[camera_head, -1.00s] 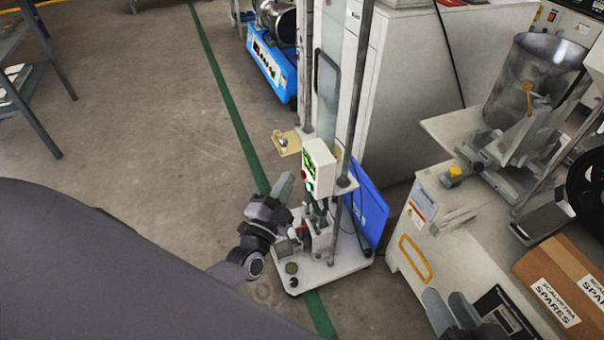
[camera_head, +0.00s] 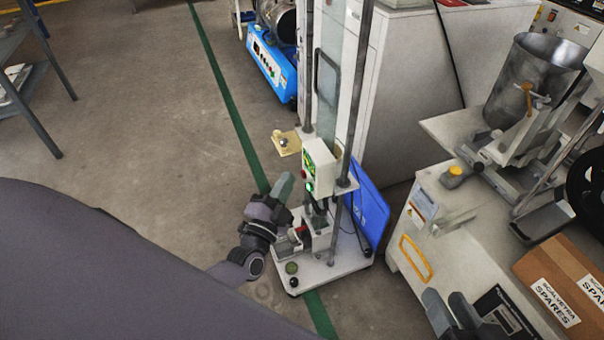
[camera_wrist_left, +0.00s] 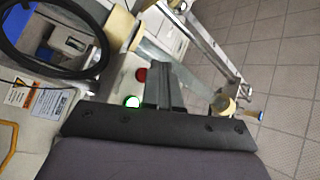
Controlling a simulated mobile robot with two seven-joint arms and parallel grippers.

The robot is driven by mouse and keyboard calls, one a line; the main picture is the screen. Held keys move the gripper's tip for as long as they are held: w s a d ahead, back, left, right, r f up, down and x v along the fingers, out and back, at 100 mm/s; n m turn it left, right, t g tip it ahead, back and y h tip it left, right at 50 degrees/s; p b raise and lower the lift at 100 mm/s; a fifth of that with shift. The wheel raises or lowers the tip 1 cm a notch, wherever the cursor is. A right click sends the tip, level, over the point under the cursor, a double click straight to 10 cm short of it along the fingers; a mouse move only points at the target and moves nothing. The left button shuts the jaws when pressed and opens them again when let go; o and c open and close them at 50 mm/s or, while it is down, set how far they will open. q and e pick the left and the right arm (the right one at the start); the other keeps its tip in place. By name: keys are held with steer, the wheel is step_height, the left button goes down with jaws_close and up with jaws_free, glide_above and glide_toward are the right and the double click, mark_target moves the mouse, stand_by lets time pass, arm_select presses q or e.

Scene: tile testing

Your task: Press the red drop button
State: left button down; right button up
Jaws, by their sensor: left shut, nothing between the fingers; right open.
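The red drop button (camera_head: 304,173) is on the front of the pale control box (camera_head: 321,168) of the drop tester. A lit green button (camera_head: 309,187) is just below it. My left gripper (camera_head: 284,187) is shut and empty, its fingers pointing up beside the box, just left of the buttons. In the left wrist view the red button (camera_wrist_left: 141,74) shows beside the shut fingers (camera_wrist_left: 163,84), with the green button (camera_wrist_left: 132,101) nearer the wrist. I cannot tell whether the fingers touch the red button. My right gripper (camera_head: 450,306) is open and empty at the bottom edge.
The tester's metal posts (camera_head: 352,95) rise behind the box from a white base plate (camera_head: 325,272). A blue panel (camera_head: 370,210) stands behind it. A white bench (camera_head: 455,245) with a cardboard box (camera_head: 565,285) is at right.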

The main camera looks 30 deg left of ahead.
arm_select(q)
steer(key=shift+w+d, duration=0.25)
steer(key=shift+w, duration=0.1)
steer(key=shift+w+d, duration=0.3)
steer(key=shift+w, duration=0.05)
stand_by(0.8)
stand_by(0.3)
steer(key=shift+s+a+p, duration=0.5)
steer(key=shift+s+a, duration=0.05)
steer(key=shift+s, duration=0.15)
